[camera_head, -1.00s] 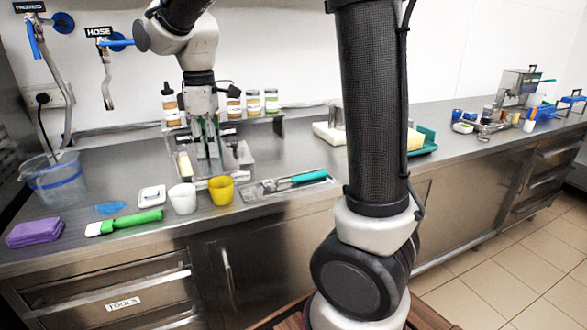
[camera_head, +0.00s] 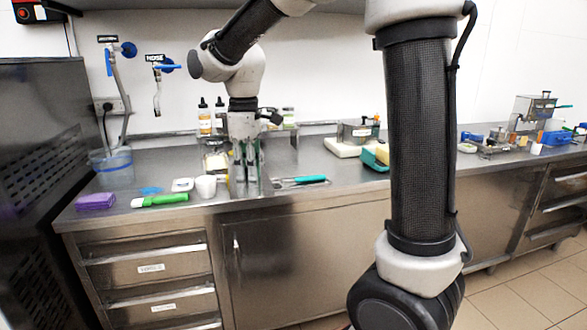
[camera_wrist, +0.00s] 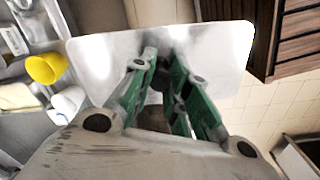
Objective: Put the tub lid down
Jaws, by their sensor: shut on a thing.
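The tub lid (camera_wrist: 215,62) is a flat, pale, metallic rectangle with rounded corners in the wrist view. My gripper (camera_wrist: 160,58), with green fingers, is shut on it near the middle of one edge, and the lid spreads out beyond the fingertips. In the head view my gripper (camera_head: 246,178) hangs fingers down at the counter's front side, between the white cup and the teal-handled tool. There the lid is hard to tell from the steel behind it. Tiled floor shows past the lid in the wrist view.
A white cup (camera_head: 206,186), green-handled brush (camera_head: 160,200), purple sponge (camera_head: 95,201) and teal-handled tool (camera_head: 300,180) lie along the counter (camera_head: 340,198). The yellow cup (camera_wrist: 45,68) shows in the wrist view. Bottles stand behind my gripper. Bare counter lies right of the teal-handled tool.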

